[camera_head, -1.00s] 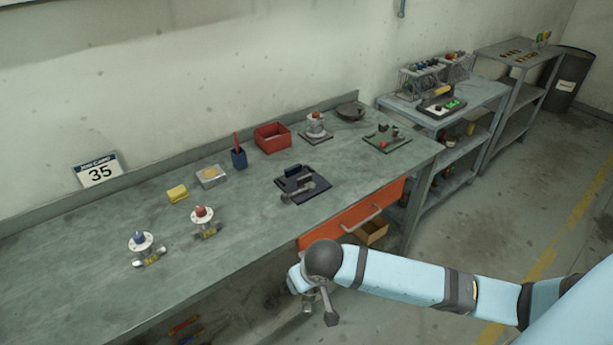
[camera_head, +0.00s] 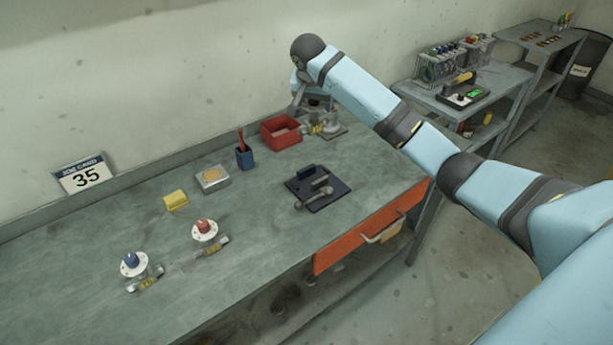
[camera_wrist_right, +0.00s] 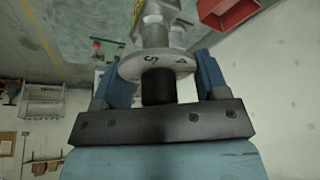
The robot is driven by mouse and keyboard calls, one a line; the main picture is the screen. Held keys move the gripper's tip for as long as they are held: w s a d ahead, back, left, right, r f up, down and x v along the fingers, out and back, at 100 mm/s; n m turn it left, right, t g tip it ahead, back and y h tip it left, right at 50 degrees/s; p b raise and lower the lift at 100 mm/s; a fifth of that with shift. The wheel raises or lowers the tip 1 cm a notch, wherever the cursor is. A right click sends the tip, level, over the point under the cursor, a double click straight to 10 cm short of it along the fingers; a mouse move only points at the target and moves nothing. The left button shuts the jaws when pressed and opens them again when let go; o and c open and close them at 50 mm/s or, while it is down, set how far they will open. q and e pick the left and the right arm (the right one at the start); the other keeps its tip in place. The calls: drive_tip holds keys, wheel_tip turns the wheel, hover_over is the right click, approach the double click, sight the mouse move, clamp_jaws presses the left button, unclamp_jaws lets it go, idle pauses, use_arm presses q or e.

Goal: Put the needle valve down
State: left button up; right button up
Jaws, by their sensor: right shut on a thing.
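The needle valve (camera_wrist_right: 155,32) is a grey metal body with a yellow tag, a round pale numbered flange and a black knob. My right gripper (camera_wrist_right: 160,80) is shut on it; its blue fingers flank the flange and knob in the right wrist view. In the head view the right gripper (camera_head: 312,103) hangs at the back of the bench, and the held valve's yellow tag shows just below it, beside the red bin. I cannot tell whether the valve touches the bench (camera_head: 110,235). My left gripper is not in view.
A dark tray (camera_head: 318,190) with tools is in front. Blue-capped (camera_head: 134,262) and red-capped (camera_head: 204,231) valves stand at the front left.

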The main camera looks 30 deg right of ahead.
sight(314, 125)
drive_tip(key=shift+w+d+r, duration=0.15)
drive_tip(key=shift+w, duration=0.05)
drive_tip(key=shift+s+f+p, duration=0.1)
drive_tip(key=shift+f+p, duration=0.9)
drive_tip(key=shift+f, duration=8.65)
drive_tip(key=o, duration=1.6)
drive_tip(key=shift+f, duration=0.1)
drive_tip(key=v, duration=1.2)
drive_tip(key=shift+b, duration=0.35)
